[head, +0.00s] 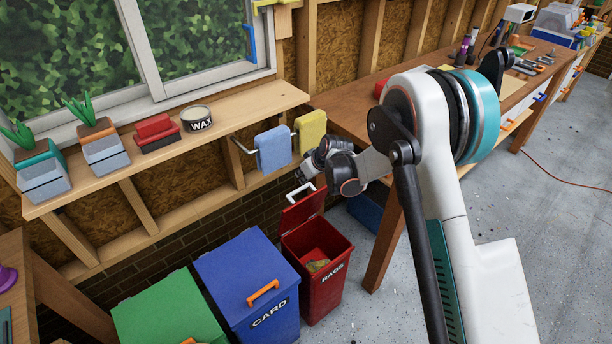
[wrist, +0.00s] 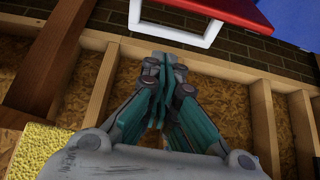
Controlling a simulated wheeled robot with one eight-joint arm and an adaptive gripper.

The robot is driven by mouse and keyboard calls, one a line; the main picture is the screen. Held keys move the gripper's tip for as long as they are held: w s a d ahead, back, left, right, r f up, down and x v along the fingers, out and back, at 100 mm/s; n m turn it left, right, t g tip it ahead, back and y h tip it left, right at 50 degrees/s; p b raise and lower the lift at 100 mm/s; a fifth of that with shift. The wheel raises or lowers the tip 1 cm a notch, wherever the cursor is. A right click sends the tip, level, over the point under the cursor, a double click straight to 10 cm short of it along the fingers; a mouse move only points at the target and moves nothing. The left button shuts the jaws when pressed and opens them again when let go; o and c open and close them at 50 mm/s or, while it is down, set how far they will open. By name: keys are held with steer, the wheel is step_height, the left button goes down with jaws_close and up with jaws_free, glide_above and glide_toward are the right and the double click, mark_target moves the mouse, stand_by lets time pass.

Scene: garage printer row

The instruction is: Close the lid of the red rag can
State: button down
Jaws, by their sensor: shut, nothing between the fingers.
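The red rag can (head: 327,292), labelled RAGS, stands on the floor with its top open and crumpled rags (head: 318,265) inside. Its red lid (head: 303,211) is raised at the back of the can, with a white handle (head: 300,191) at its upper edge. My gripper (head: 305,168) is just above the handle, near the wall, and appears apart from it. In the wrist view my gripper (wrist: 165,62) has its fingers together and empty. The lid (wrist: 230,8) and white handle (wrist: 172,30) show beyond the fingertips there.
A blue CARD bin (head: 240,270) and a green bin (head: 168,305) stand left of the can. A workbench (head: 345,122) with a wooden leg is at its right.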

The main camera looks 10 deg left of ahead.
steer(key=b+x, duration=0.1)
steer(key=x, duration=0.5)
steer(key=shift+b, duration=0.3)
steer(key=shift+f, duration=0.1)
